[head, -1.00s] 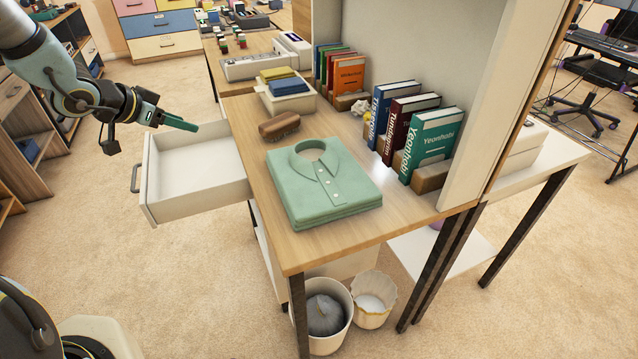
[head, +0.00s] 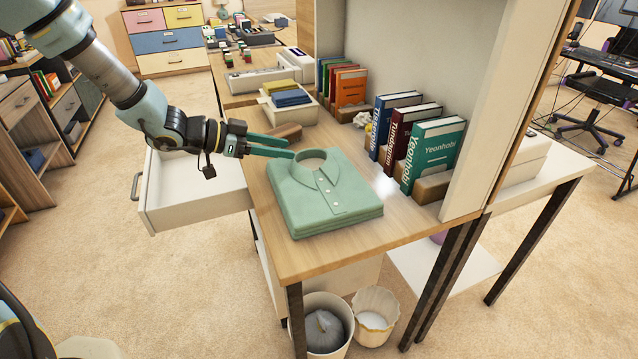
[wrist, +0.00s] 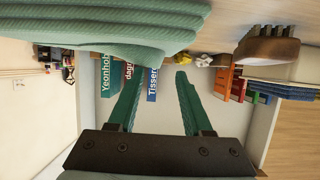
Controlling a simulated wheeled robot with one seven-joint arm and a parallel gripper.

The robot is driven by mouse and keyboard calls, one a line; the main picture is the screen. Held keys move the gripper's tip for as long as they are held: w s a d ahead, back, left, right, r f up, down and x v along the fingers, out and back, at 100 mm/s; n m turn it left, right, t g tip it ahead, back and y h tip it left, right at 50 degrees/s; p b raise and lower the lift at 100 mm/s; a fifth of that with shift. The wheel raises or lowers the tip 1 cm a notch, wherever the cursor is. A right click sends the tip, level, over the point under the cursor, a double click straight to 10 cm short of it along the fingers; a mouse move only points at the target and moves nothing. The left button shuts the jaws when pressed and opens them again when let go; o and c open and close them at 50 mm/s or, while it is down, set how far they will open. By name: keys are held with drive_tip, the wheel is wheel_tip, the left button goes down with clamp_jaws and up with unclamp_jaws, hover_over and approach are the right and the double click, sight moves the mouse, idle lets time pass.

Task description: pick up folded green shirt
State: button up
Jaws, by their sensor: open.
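The folded green shirt (head: 325,197) lies flat on the wooden desk, collar toward the back, near the desk's front end. My gripper (head: 292,148) is open and empty, beside the collar end of the shirt at its back left. Its green fingers point right across the desk and appear just short of the shirt. In the wrist view the shirt (wrist: 110,28) fills the upper left, and the two fingers (wrist: 157,85) stand apart below it with nothing between them.
A brown brush (head: 285,131) lies behind my fingers. Several upright books (head: 430,150) stand to the shirt's right. An open white drawer (head: 195,190) sticks out at the left under my arm. A bin (head: 338,318) stands under the desk. The desk (head: 290,262) is bare in front of the shirt.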

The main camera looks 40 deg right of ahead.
sight(304, 149)
drive_tip(key=x, duration=0.4)
drive_tip(key=shift+d+r, duration=0.1)
drive_tip(key=shift+d, duration=0.25)
clamp_jaws()
idle(1.0)
